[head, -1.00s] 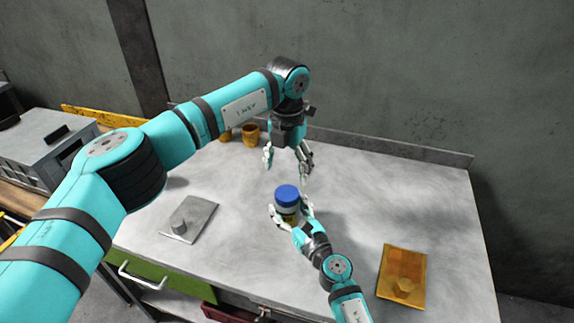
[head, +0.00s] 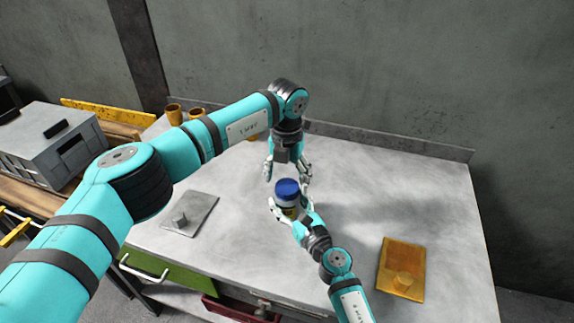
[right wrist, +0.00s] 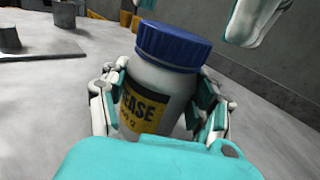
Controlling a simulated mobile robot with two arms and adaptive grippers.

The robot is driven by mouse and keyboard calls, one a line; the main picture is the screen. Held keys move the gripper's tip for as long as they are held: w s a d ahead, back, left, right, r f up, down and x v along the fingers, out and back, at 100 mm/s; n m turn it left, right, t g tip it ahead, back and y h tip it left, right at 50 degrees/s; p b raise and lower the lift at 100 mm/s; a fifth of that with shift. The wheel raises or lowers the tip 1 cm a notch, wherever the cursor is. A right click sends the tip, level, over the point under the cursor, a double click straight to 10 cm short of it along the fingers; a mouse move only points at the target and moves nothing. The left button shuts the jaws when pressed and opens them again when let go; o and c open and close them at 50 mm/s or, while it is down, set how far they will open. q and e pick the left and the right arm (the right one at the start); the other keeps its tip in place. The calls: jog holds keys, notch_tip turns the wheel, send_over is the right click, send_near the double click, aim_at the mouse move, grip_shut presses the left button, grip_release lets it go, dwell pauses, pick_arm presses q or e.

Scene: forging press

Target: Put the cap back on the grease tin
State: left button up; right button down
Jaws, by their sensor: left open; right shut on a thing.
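The grease tin (right wrist: 152,100) is a white jar with a yellow and black label. My right gripper (head: 289,205) is shut around its body and holds it upright or nearly so over the table. The blue cap (head: 287,187) sits on top of the tin; it also shows in the right wrist view (right wrist: 173,46). I cannot tell whether it is screwed tight. My left gripper (head: 287,175) is open and points down, its fingers to either side of and just behind the cap. Part of a left finger shows at the top of the right wrist view.
A grey plate with a short peg (head: 190,214) lies left on the table (head: 350,180). An orange plate with a knob (head: 401,270) lies at the right front. Orange cups (head: 174,114) stand at the back left, partly behind my left arm. A grey machine (head: 50,145) stands further left.

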pick_arm(q)
jog(key=shift+f, duration=1.1)
jog(key=c, duration=1.2)
jog(key=o, duration=1.3)
jog(key=shift+o, duration=0.2)
notch_tip(320, 180, up, 12)
